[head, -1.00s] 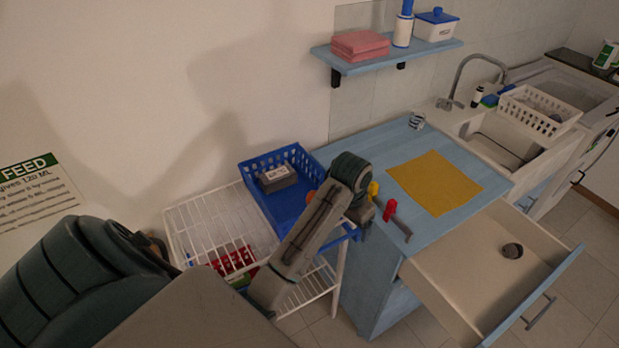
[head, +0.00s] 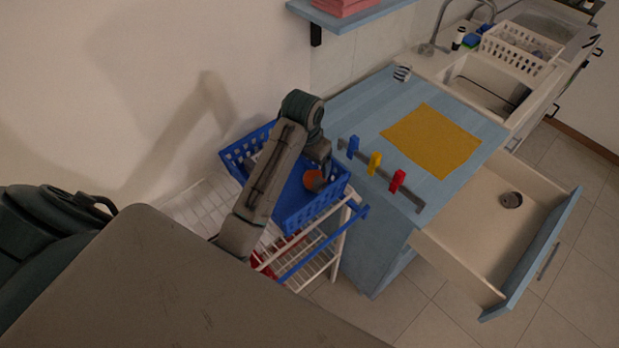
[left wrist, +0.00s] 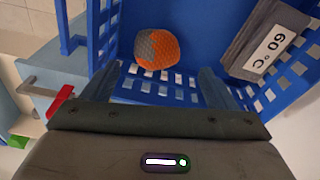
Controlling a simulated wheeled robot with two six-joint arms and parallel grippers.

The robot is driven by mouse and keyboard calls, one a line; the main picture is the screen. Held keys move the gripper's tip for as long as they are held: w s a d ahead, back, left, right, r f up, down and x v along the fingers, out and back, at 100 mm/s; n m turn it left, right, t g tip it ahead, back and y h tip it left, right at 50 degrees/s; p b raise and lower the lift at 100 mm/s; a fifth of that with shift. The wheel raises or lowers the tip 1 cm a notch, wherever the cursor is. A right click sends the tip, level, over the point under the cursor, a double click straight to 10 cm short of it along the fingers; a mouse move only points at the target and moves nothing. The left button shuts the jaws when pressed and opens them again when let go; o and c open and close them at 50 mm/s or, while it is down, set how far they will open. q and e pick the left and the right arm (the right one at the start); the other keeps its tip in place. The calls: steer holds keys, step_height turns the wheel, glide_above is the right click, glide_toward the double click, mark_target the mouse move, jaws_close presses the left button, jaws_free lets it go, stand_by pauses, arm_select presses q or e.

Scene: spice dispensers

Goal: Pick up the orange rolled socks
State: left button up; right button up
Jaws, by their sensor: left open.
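The rolled socks (head: 312,179), orange with grey patches, lie inside the blue basket (head: 231,163). In the left wrist view the socks (left wrist: 157,48) rest on the basket floor, a little beyond the fingertips and between their lines. My left gripper (left wrist: 157,82) is open and empty, with one finger on each side of the picture. In the head view my left gripper (head: 322,176) hangs over the basket and partly covers the socks. I cannot tell the exact height gap. My right gripper is not in view.
A grey block labelled 60°C (left wrist: 268,42) lies in the basket, right of the socks. The basket stands on a white wire rack (head: 318,247). A drawer (head: 480,240) hangs open.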

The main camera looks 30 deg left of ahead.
mark_target(314, 176)
arm_select(q)
step_height(314, 176, down, 2)
steer(key=shift+d+b, duration=0.15)
steer(key=shift+b, duration=0.3)
steer(key=shift+w+f+p, duration=0.25)
steer(key=shift+f+p, duration=0.4)
steer(key=shift+f, duration=0.5)
steer(key=shift+w+f, duration=0.1)
steer(key=shift+f, duration=0.1)
steer(key=f+p, duration=0.1)
steer(key=f, duration=0.1)
steer(key=f+p, duration=0.1)
steer(key=f, duration=0.1)
steer(key=shift+w+d+p, duration=0.2)
steer(key=shift+w+p, duration=0.2)
steer(key=shift+f, duration=0.35)
steer(key=shift+a+f, duration=0.1)
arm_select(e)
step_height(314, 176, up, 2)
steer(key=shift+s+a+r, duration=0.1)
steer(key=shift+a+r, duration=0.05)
arm_select(q)
steer(key=shift+c, duration=0.4)
